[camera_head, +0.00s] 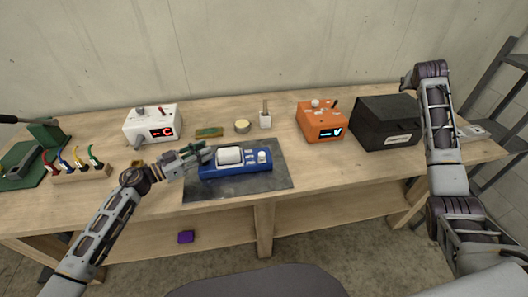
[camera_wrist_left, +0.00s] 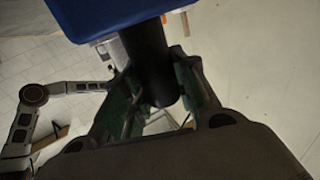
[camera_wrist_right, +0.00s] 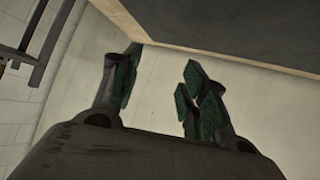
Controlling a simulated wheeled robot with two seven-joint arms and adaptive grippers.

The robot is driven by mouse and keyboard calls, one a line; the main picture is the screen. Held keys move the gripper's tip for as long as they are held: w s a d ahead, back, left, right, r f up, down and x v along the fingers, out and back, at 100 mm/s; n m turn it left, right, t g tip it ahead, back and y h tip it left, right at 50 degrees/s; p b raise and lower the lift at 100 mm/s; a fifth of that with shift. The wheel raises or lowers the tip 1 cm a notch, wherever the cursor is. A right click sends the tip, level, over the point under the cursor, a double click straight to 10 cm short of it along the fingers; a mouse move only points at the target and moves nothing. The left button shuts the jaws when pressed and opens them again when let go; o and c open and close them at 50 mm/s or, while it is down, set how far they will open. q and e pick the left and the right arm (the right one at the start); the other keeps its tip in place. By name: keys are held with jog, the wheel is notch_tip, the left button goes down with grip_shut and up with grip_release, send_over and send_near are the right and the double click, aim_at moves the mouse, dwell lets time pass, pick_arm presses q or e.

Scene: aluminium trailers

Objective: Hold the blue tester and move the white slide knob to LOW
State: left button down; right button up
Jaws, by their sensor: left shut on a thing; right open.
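The blue tester (camera_head: 236,171) lies on the dark mat, with a pale screen on its top. The white slide knob (camera_head: 262,155) sits near the right end of its top. My left gripper (camera_head: 203,154) is at the tester's left end. In the left wrist view, the left gripper (camera_wrist_left: 165,95) is shut on a dark cylindrical part (camera_wrist_left: 150,58) that sticks out from the blue body (camera_wrist_left: 110,15). The LOW marking cannot be read. My right gripper (camera_wrist_right: 160,85) is open and empty in the right wrist view; in the head view the right arm is raised at the right.
The dark mat (camera_head: 270,184) lies on the wooden table (camera_head: 340,172). Behind stand a white meter (camera_head: 152,122), an orange meter (camera_head: 322,122) and a black box (camera_head: 386,121). A cable holder (camera_head: 82,174) is at the left. The table right of the mat is clear.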

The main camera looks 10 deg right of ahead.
jog(key=w+a+r+n+y, duration=0.1)
jog(key=w+a+n+y, duration=0.1)
jog(key=a, duration=0.6)
jog(key=w+a+n+y, duration=0.2)
jog(key=a, duration=0.7)
jog(key=n+g+y, duration=0.6)
jog(key=n+y, duration=0.1)
jog(key=n, duration=0.4)
send_over(263, 154)
jog(key=s+d, duration=0.4)
notch_tip(263, 154, down, 4)
jog(key=shift+w+a+f, duration=0.15)
jog(key=shift+a+f, duration=0.05)
jog(key=shift+a, duration=0.05)
jog(key=shift+w+d+x, duration=0.1)
jog(key=shift+x, duration=2.9)
jog(key=shift+w+d+x, duration=0.1)
jog(key=shift+w+x, duration=0.05)
jog(key=shift+x, duration=2.8)
